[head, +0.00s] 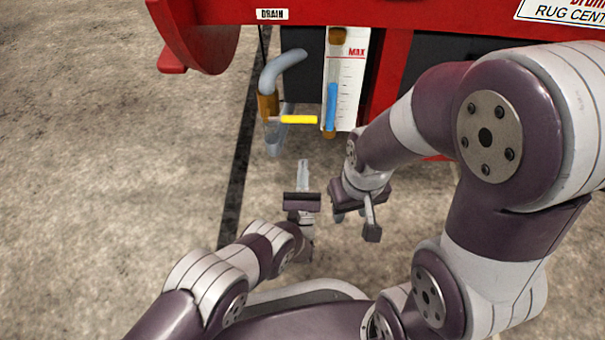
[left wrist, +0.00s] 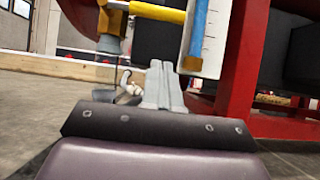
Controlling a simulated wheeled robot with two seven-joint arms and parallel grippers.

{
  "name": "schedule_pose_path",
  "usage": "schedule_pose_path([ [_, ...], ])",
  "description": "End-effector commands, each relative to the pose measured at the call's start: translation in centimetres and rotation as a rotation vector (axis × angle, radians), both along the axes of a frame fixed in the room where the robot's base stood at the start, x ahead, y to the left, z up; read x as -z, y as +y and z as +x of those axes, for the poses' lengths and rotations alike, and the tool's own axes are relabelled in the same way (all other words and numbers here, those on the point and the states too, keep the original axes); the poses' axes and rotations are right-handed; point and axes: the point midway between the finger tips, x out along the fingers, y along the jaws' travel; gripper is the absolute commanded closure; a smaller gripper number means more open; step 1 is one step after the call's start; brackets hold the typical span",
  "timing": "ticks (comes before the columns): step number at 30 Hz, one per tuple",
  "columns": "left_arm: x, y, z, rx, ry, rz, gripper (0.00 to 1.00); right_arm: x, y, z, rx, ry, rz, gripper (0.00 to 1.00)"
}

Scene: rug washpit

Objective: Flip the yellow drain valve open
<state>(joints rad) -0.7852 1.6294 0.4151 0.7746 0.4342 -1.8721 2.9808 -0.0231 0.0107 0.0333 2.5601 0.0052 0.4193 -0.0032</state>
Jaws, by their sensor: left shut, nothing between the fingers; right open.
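The yellow drain valve handle (head: 298,119) sticks out sideways to the right from a brass valve body (head: 267,106) on the grey drain pipe (head: 284,68). In the left wrist view the yellow handle (left wrist: 158,12) runs across the top, joined to the brass body (left wrist: 112,22). My left gripper (head: 303,164) is shut and empty, below and in front of the handle, apart from it. Its fingers (left wrist: 160,75) point toward the valve in the left wrist view. My right gripper (head: 358,222) is open and empty, lower and to the right.
A level gauge (head: 348,80) marked MAX, with a blue tube (head: 331,105), stands just right of the handle tip. The red frame (head: 330,12) with a DRAIN label (head: 271,14) is above. The concrete floor (head: 130,160) on the left is clear.

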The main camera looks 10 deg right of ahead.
Motion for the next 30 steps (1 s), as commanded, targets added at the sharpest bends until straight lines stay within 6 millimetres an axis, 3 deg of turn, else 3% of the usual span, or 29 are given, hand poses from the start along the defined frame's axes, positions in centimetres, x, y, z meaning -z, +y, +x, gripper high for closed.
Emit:
schedule_pose_path([
  [7, -2.8, -1.2, 4.3, -0.002, -0.003, -0.002, 1.0, 1.1, 0.0, 0.0, 0.0, 0.0, 0.0, 0.57],
  [9, -5.0, -1.3, 4.6, -0.001, -0.001, 0.001, 1.0, -0.8, 0.0, 0.0, 0.0, 0.001, 0.0, 0.57],
  [12, -6.2, -1.4, 4.8, -0.001, 0.0, 0.001, 1.0, -1.7, 0.0, 0.0, 0.0, -0.001, 0.0, 0.57],
  [30, -7.0, -1.4, 4.8, -0.001, 0.001, 0.001, 1.0, -2.4, 0.0, 0.0, 0.0, 0.0, 0.0, 0.57],
])
